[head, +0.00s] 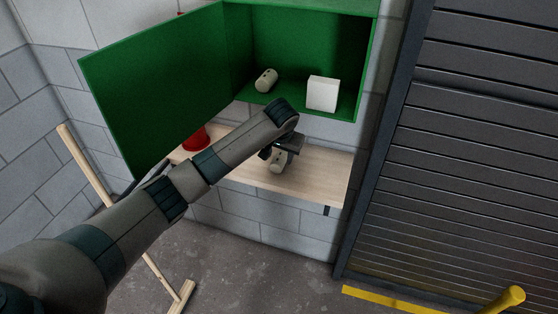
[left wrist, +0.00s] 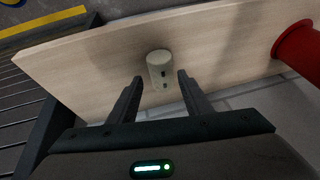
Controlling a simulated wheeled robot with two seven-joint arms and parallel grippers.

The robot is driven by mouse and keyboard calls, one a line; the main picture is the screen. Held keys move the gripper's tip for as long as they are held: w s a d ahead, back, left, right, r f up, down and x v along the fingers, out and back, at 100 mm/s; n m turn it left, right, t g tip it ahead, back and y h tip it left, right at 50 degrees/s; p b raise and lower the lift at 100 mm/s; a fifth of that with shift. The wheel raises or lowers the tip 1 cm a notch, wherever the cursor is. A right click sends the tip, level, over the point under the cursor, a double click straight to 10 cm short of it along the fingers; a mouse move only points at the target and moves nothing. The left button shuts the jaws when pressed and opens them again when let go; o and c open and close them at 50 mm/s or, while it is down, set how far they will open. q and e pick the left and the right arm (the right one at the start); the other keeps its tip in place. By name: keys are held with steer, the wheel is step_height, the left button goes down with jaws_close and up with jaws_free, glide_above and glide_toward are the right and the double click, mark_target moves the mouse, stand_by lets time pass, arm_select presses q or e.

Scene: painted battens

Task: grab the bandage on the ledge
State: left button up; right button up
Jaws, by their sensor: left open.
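The bandage on the ledge is a pale beige roll (head: 277,165) with small dark marks, below the open green cabinet. It also shows in the left wrist view (left wrist: 159,68), lying on the wooden ledge (left wrist: 105,75), just beyond the fingertips and between their lines. My left gripper (head: 279,151) is over the ledge at the roll, partly covering it in the head view. In the left wrist view its two fingers (left wrist: 160,78) are apart, with nothing held between them. The ledge (head: 325,175) also shows in the head view. My right gripper is not in view.
The green cabinet (head: 305,15) above the ledge holds a similar roll (head: 266,80) and a white box (head: 322,93). Its open door (head: 155,85) hangs left, near my arm. A red object (head: 196,140) stands on the ledge left of my gripper. A dark shutter (head: 460,150) is at right.

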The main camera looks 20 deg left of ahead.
mark_target(279, 158)
arm_select(q)
steer(key=shift+w+f, duration=0.1)
steer(key=shift+w+a+f+p, duration=0.2)
steer(key=shift+w+f+p, duration=0.15)
steer(key=shift+f+p, duration=0.25)
steer(key=shift+p+x, duration=0.6)
steer(key=shift+x, duration=1.15)
steer(key=shift+w, duration=0.1)
steer(key=shift+c, duration=0.4)
steer(key=c, duration=0.7)
